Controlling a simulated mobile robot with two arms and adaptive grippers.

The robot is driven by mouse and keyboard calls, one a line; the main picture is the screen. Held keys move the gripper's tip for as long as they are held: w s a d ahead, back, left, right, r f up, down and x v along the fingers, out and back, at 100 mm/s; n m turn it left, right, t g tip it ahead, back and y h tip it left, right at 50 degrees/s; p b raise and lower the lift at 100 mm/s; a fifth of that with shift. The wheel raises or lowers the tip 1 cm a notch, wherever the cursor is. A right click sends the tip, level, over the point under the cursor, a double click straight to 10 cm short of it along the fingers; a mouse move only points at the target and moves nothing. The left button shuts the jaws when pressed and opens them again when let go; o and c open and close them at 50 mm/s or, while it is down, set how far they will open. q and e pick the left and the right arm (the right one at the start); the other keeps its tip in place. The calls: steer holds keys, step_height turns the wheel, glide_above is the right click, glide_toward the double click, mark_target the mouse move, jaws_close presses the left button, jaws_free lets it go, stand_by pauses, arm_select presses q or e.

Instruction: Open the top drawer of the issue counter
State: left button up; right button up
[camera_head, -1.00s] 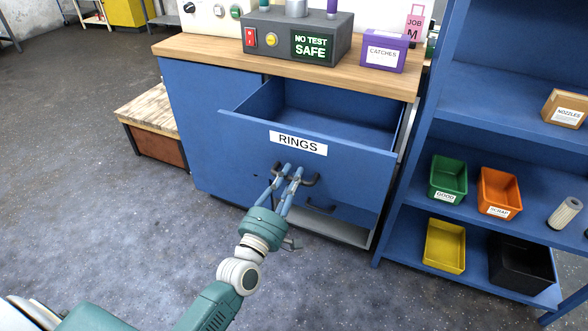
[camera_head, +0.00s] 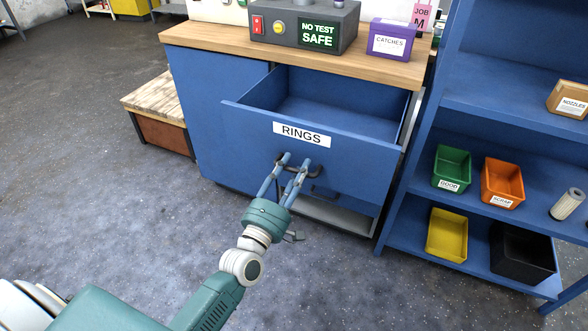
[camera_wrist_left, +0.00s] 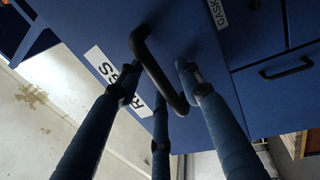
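The issue counter (camera_head: 205,125) is a blue cabinet with a wooden top. Its top drawer (camera_head: 345,160), labelled RINGS, is pulled well out, and the visible inside looks empty. Its dark bar handle (camera_head: 314,171) also shows in the left wrist view (camera_wrist_left: 152,62). My left gripper (camera_head: 296,160) is at this handle. In the left wrist view its fingers (camera_wrist_left: 157,85) are spread on either side of the bar, with gaps, not clamped on it. My right gripper is in no view.
A grey test box (camera_head: 305,28) and a purple CATCHES bin (camera_head: 392,40) stand on the counter. A blue shelf (camera_head: 425,190) with several bins stands close on the right. A low wooden-topped bench (camera_head: 155,105) is on the left. The floor in front is clear.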

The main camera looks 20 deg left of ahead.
arm_select(q)
steer(key=s+f, duration=0.2)
steer(key=s, duration=0.9)
steer(key=shift+s+a+f, duration=0.2)
steer(key=shift+s, duration=0.2)
steer(key=shift+d, duration=0.1)
